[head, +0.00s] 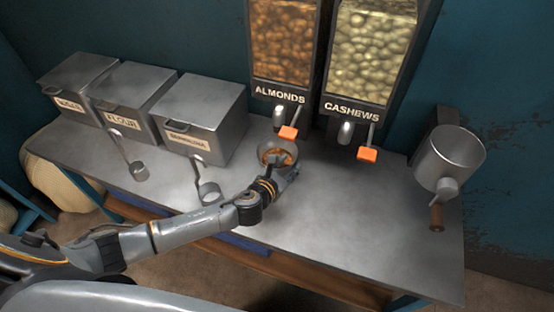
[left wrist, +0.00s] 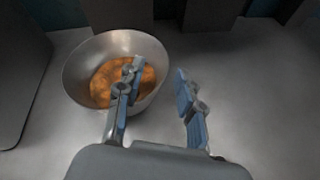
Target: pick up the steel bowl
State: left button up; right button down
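The steel bowl (head: 291,149) stands on the metal counter below the almond dispenser, with brown-orange contents inside. In the left wrist view the bowl (left wrist: 84,66) is at the upper left. My left gripper (head: 276,165) is at the bowl's near side. In the left wrist view the gripper (left wrist: 160,84) is open, with one finger over the bowl's inside and the other outside its right rim. A gap shows between the fingers and no firm contact with the wall is visible. My right gripper is not in view.
The counter (head: 330,218) is clear to the right of the bowl. Almond (head: 283,45) and cashew (head: 365,50) dispensers stand behind. Lidded metal bins (head: 205,110) and scoops (head: 208,190) are at left.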

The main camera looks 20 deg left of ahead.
aim_at(292, 161)
pick_arm(q)
jog(key=shift+x, duration=1.6)
grip_shut()
jog(key=shift+r, duration=0.1)
